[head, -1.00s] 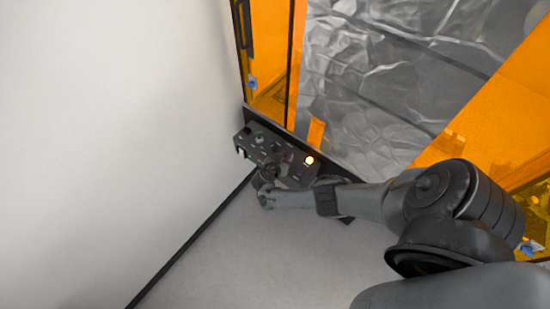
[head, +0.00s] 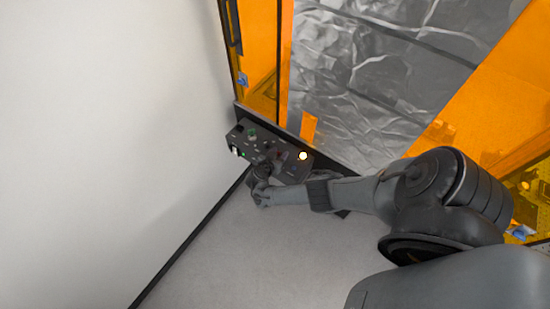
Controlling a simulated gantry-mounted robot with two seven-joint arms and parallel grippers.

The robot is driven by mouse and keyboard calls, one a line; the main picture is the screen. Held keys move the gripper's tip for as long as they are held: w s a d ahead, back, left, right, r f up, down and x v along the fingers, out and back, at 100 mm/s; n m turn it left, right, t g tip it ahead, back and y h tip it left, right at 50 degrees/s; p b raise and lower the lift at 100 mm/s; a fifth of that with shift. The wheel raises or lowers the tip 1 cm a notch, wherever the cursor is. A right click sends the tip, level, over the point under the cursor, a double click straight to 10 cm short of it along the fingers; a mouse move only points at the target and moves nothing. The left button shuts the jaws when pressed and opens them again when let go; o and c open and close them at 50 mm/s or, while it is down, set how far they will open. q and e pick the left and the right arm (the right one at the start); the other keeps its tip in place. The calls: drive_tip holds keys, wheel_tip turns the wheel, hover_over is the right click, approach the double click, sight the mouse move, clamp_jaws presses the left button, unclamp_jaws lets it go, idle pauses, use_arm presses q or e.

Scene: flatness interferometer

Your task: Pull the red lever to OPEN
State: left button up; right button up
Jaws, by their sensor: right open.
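The dark control panel (head: 240,141) is a long box at the foot of the orange-windowed enclosure. My right arm comes in from the right, and its dark gripper (head: 264,163) is at the middle of the panel's near side. The gripper is open, but its fingers are small and blend into the panel, so I cannot tell whether they touch anything. A small dark reddish patch (head: 282,154) shows on the panel just right of the gripper. I cannot make out the red lever's shape or its position. My left gripper is not in view.
The panel also has a glowing round button (head: 303,156), a green knob (head: 252,134) and a small white switch (head: 234,151). Orange panes (head: 262,60) and crinkled silver sheeting (head: 355,85) rise behind it. A white wall (head: 110,120) is at left; the grey floor (head: 240,255) is clear.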

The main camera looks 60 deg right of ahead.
drive_tip(key=p+v, duration=0.2)
drive_tip(key=v, duration=0.8)
drive_tip(key=shift+a, duration=0.25)
